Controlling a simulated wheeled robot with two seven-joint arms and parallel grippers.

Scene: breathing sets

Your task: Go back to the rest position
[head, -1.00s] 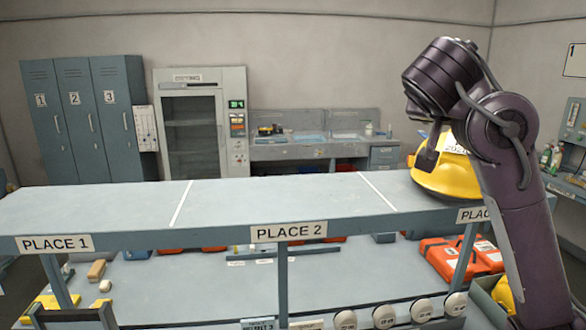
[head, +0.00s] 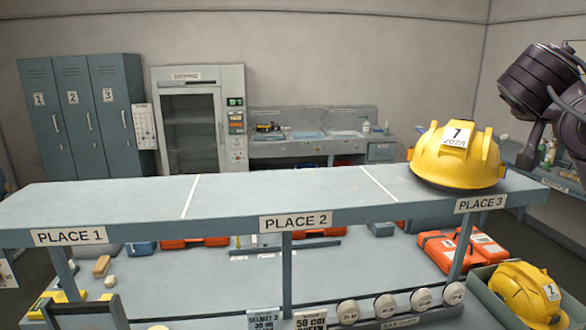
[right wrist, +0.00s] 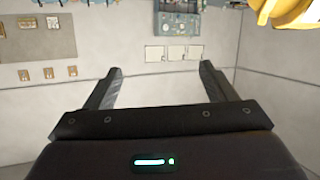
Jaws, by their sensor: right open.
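My right arm shows at the right edge of the head view, raised beside the shelf; its fingers are out of that picture. In the right wrist view my right gripper (right wrist: 160,85) is open, with nothing between its two fingers and a wall beyond. A yellow helmet (head: 457,158) with a label reading 7 sits on the shelf top at PLACE 3, apart from my right arm. Part of a yellow thing (right wrist: 290,12) shows at the top right of the right wrist view. My left gripper is not in view.
The long shelf (head: 240,200) runs across the front; PLACE 1 and PLACE 2 are bare. Below are orange cases (head: 460,250), several round white pieces (head: 385,305) and another yellow helmet (head: 525,295) in a bin at the lower right. Lockers (head: 80,115) and a cabinet (head: 200,120) stand behind.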

